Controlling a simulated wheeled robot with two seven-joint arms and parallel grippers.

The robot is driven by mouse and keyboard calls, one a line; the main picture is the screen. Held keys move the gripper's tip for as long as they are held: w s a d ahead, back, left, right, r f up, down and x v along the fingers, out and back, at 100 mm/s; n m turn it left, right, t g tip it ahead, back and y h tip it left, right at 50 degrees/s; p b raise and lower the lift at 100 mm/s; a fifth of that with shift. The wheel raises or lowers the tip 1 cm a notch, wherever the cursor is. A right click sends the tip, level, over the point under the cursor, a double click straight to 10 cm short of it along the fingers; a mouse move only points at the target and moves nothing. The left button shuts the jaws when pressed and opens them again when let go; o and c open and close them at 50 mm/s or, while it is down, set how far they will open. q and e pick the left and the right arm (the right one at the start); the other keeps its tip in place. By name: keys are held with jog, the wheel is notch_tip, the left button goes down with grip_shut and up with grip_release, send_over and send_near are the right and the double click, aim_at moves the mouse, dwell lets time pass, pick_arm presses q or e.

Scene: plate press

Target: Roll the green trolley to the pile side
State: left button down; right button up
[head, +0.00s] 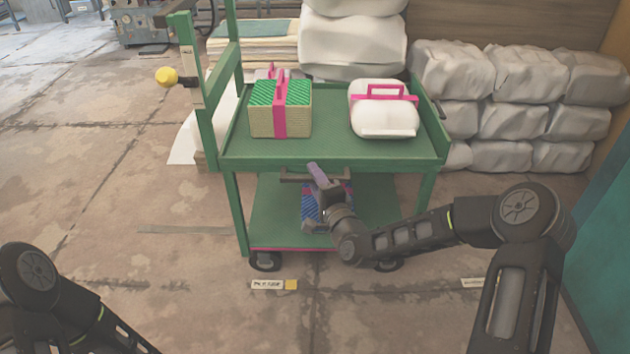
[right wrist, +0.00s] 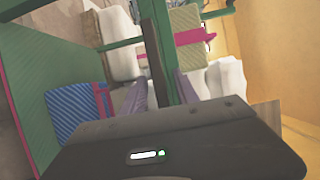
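The green trolley (head: 330,160) stands in front of me with two decks and black castors. My right gripper (head: 316,176) is at the dark bar (head: 296,174) on the trolley's near side, below the top deck. In the right wrist view its fingers (right wrist: 160,88) are apart, with the dark bar (right wrist: 152,60) between them; a gap shows, and I cannot tell whether either finger touches it. A pile of grey-white sacks (head: 500,105) is stacked against the wall at the back right. My left arm shows at the lower left, but its gripper is out of view.
The top deck carries a green-and-tan box (head: 265,120) and a white pack (head: 385,120); a blue striped box (right wrist: 75,112) is on the lower deck. A floor label (head: 268,284) lies in front. A teal panel (head: 605,230) stands right. Floor at left is clear.

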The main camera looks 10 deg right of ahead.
jog(key=shift+c, duration=0.2)
grip_shut()
dwell(1.1)
